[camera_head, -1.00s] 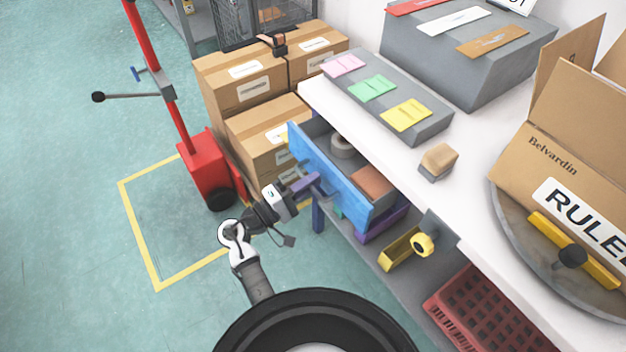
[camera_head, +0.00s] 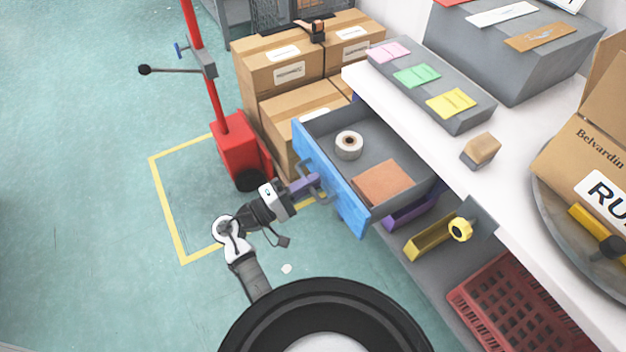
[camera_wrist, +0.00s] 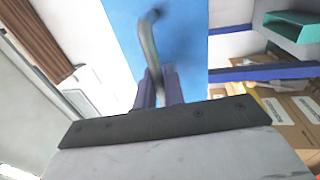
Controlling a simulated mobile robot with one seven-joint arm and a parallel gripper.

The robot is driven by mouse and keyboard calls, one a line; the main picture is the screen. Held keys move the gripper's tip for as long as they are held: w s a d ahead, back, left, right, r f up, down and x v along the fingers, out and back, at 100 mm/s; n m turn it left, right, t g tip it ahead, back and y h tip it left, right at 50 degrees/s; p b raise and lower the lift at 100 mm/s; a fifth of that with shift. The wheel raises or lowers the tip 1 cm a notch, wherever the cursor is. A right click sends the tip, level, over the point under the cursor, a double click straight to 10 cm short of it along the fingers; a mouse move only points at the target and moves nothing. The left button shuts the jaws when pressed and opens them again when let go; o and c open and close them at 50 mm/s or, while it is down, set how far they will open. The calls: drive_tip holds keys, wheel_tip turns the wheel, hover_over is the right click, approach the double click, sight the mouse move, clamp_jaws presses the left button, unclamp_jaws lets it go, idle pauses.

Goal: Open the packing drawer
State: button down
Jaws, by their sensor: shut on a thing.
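The packing drawer (camera_head: 335,190) has a blue front and a grey inside, and it stands well out from under the white bench. A white tape roll (camera_head: 348,145) and a brown-orange block (camera_head: 383,184) lie in it. My gripper (camera_head: 312,183) is at the drawer's front, its fingers shut on the grey bar handle (camera_head: 307,168). In the wrist view the purple fingers (camera_wrist: 158,88) close around the handle (camera_wrist: 149,40) against the blue front (camera_wrist: 185,40).
Cardboard boxes (camera_head: 280,75) and a red lift (camera_head: 238,150) stand behind and left of the drawer. A yellow holder (camera_head: 430,240) and a red crate (camera_head: 520,305) sit below the bench (camera_head: 400,95). The green floor on the left is clear.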

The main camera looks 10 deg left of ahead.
drive_tip(key=c, duration=1.6)
unclamp_jaws()
drive_tip(key=shift+o, duration=0.2)
drive_tip(key=shift+a, duration=0.1)
drive_tip(key=b+v, duration=0.2)
drive_tip(key=v, duration=1.1)
drive_tip(key=shift+s+a, duration=0.25)
